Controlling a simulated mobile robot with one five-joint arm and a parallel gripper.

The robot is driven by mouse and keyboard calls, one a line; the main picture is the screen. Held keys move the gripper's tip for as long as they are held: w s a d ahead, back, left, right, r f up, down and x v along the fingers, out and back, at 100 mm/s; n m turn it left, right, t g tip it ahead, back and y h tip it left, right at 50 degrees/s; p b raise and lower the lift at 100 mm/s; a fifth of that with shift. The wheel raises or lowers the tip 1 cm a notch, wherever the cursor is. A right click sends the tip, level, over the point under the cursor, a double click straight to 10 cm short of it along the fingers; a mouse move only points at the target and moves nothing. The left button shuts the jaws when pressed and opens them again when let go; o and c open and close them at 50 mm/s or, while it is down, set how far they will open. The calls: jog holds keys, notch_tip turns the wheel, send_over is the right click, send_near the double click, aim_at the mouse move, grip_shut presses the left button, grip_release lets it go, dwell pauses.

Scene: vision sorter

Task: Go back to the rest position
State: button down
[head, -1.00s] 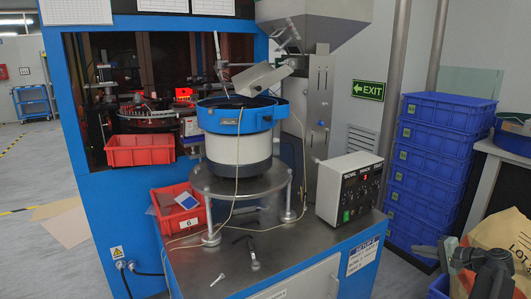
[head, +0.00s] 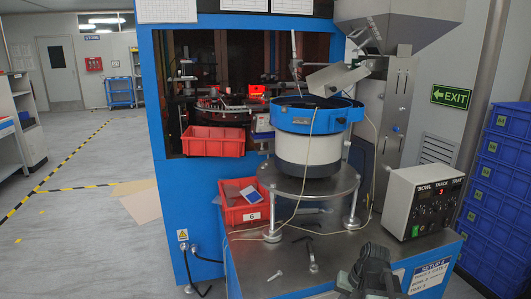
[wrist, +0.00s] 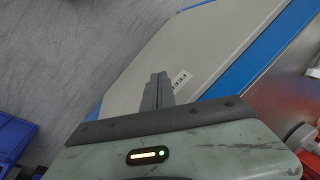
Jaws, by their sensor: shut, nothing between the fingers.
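My gripper (wrist: 158,90) shows in the wrist view with its two grey fingers together and nothing between them. The fingers appear apart from the panel. In the head view, part of my dark arm (head: 372,272) shows at the bottom right, in front of the machine's bench. The fingertips cannot be made out there.
The bench holds a blue-rimmed bowl feeder (head: 310,115), a control box (head: 425,205) and a red bin (head: 246,210). Another red bin (head: 215,142) is on the machine front. Blue crates (head: 500,180) stand at the right. Open floor (head: 80,215) lies at the left.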

jog(key=s+a+f+n+g+h, duration=0.1)
jog(key=s+a+n+h, duration=0.25)
jog(key=a, duration=0.55)
notch_tip(320, 180, up, 23)
jog(key=p, duration=2.2)
jog(key=shift+s+a+f+p, duration=0.2)
jog(key=shift+s+p, duration=0.1)
jog(key=shift+s, duration=0.15)
jog(key=shift+f+y, duration=0.1)
jog(key=shift+y, duration=0.15)
